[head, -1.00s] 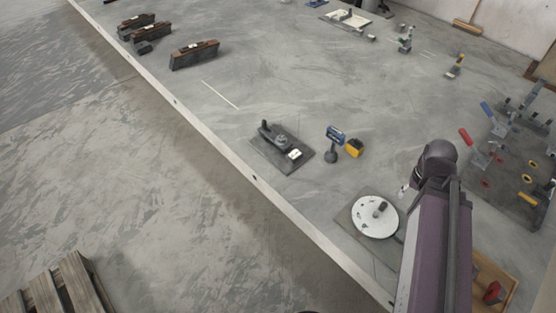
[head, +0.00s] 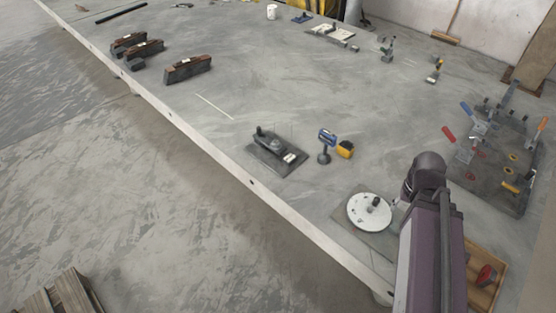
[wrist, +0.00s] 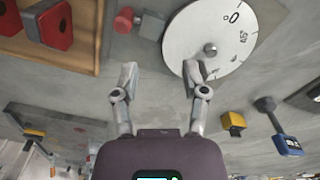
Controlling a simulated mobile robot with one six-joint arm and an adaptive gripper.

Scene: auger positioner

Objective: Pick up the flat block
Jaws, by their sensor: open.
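In the wrist view my gripper (wrist: 160,72) is open, its two fingers apart with bare grey surface between them. A white dial disc (wrist: 212,38) with a centre knob lies ahead and to the right of the fingers. It also shows in the head view (head: 367,213), left of my arm. I cannot tell for sure which thing is the flat block. A red block with a dark grey part (wrist: 50,24) sits in a wooden tray (wrist: 90,62) at upper left in the wrist view. In the head view my arm hides the gripper.
In the head view a dark plate with a device (head: 273,155), a blue-headed tool (head: 325,142) and a yellow block (head: 345,149) stand left of my arm. A clamp fixture (head: 490,165) is at right. Dark wood-topped blocks (head: 187,69) lie far left. The mid-table is mostly clear.

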